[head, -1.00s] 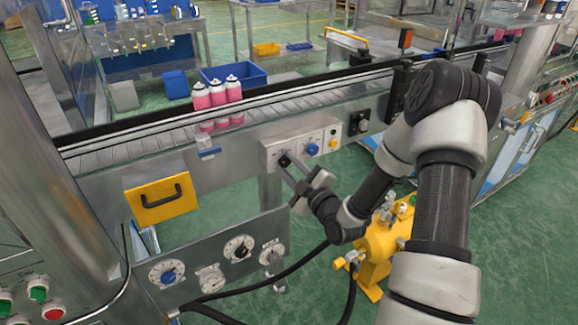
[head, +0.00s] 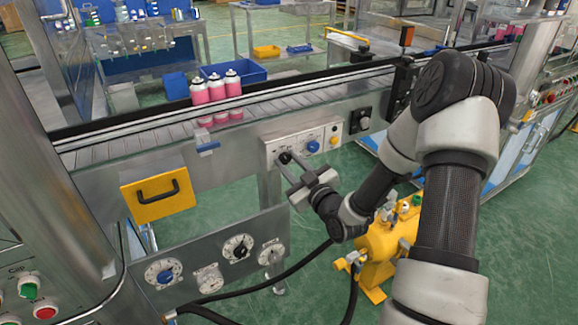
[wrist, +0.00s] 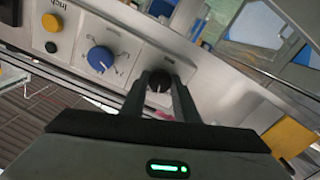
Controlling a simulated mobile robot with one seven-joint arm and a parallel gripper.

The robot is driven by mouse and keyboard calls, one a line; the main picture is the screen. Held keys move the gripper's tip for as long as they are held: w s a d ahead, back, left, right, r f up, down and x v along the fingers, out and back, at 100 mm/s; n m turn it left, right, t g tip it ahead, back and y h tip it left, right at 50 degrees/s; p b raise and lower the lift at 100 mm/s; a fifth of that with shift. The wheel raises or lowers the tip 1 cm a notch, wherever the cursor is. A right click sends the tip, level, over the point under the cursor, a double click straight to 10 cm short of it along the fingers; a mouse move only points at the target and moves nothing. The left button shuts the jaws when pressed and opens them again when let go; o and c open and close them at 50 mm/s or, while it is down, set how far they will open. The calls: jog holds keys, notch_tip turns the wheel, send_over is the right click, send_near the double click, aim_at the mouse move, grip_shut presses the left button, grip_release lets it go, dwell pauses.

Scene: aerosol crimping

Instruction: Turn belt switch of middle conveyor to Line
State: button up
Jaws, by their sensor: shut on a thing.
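The control panel (head: 298,146) on the front of the middle conveyor (head: 120,155) carries a black knob (head: 284,157) at its left and a blue knob (head: 313,147) to the right. My gripper (head: 288,164) reaches up to the black knob from the front. In the wrist view, the two fingers of my gripper (wrist: 160,88) are closed on either side of the black knob (wrist: 159,81), and the blue knob (wrist: 101,58) stands clear beside it. The labels around the black knob are too small to read, and its pointer is hard to make out.
A yellow button (head: 334,141) is on the panel's right. A yellow handled plate (head: 158,193) and a lower dial plate (head: 205,268) are near. A yellow machine (head: 390,240) stands below my arm.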

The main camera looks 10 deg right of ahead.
jog(key=shift+m, duration=1.7)
jog(key=o, duration=1.1)
jog(key=shift+c, duration=0.2)
jog(key=p+v, duration=0.5)
jog(key=v, duration=1.2)
jog(key=shift+s, duration=0.25)
jog(key=shift+w, duration=0.1)
